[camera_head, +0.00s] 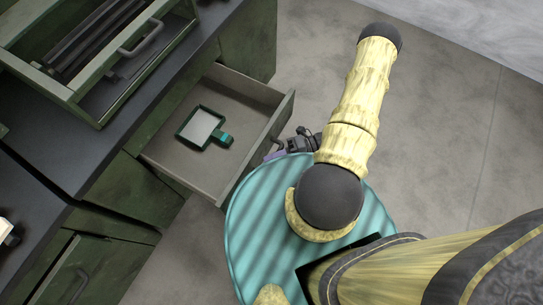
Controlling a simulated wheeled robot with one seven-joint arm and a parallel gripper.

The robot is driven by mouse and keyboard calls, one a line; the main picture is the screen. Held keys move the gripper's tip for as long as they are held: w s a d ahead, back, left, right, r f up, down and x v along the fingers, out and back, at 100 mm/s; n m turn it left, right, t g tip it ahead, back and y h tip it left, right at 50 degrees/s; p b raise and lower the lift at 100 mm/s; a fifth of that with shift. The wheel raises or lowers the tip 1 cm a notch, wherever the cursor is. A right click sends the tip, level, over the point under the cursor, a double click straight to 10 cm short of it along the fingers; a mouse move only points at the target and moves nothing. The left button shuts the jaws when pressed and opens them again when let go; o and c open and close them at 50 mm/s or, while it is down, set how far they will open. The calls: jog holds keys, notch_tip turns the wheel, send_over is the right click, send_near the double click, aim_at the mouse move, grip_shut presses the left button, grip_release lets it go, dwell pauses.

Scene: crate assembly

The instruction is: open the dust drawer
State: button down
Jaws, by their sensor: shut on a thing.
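The drawer (206,178) in the green cabinet stands pulled well out, with its grey inside showing. A flat teal-framed piece with a short handle, like a dustpan or scraper (203,128), lies on its floor. My gripper (282,145) is at the outer face of the drawer front, at its right side in the picture. It is shut on the drawer handle (273,148), which is mostly hidden by the gripper and the drawer front. The fingertips are small and partly hidden.
A green crate (100,55) with dark bars and a metal handle stands on the dark worktop (150,120) above the drawer. Another cabinet front with a handle (78,287) is at lower left. Grey floor (440,150) is open to the right.

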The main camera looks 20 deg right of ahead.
jog(key=c, duration=1.5)
grip_release()
jog(key=shift+w+d, duration=0.15)
jog(key=shift+o, duration=0.5)
jog(key=s+d+r, duration=0.2)
jog(key=d, duration=1.5)
jog(key=shift+r+p, duration=0.2)
jog(key=shift+p, duration=0.25)
jog(key=shift+w, duration=0.15)
